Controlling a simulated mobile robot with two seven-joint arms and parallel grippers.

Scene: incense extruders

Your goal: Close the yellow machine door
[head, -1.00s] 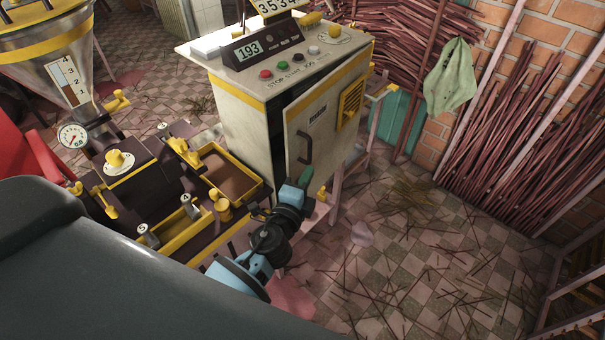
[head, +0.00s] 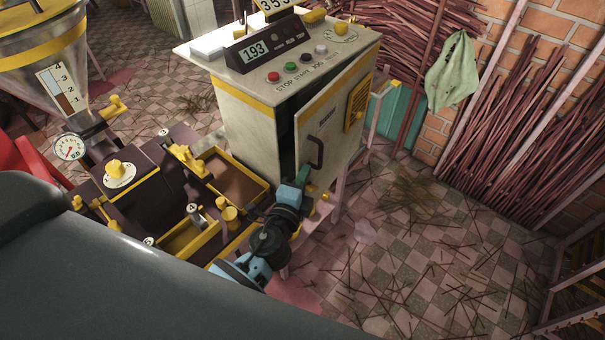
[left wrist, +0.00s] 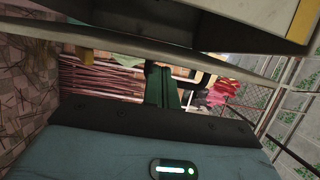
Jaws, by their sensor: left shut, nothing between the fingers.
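The machine is a beige cabinet (head: 246,130) with yellow stripes. Its front door (head: 340,125) has a dark handle (head: 317,153) and a yellow vent, and stands ajar. A dark gap shows along its left edge. My left gripper (head: 303,174) is shut and empty, with its green fingertips at the lower left edge of the door, below the handle. I cannot tell whether they touch the door. In the left wrist view, the green fingers (left wrist: 164,87) are together, with a pale panel edge crossing above them. My right gripper is not in view.
A dark extruder bench with yellow-rimmed trays (head: 238,165) stands left of the cabinet, close to my left arm. A control box (head: 265,47) sits on the cabinet top. Bundled sticks (head: 520,150) lean on the brick wall. The tiled floor (head: 400,240) at right is open, with scattered sticks.

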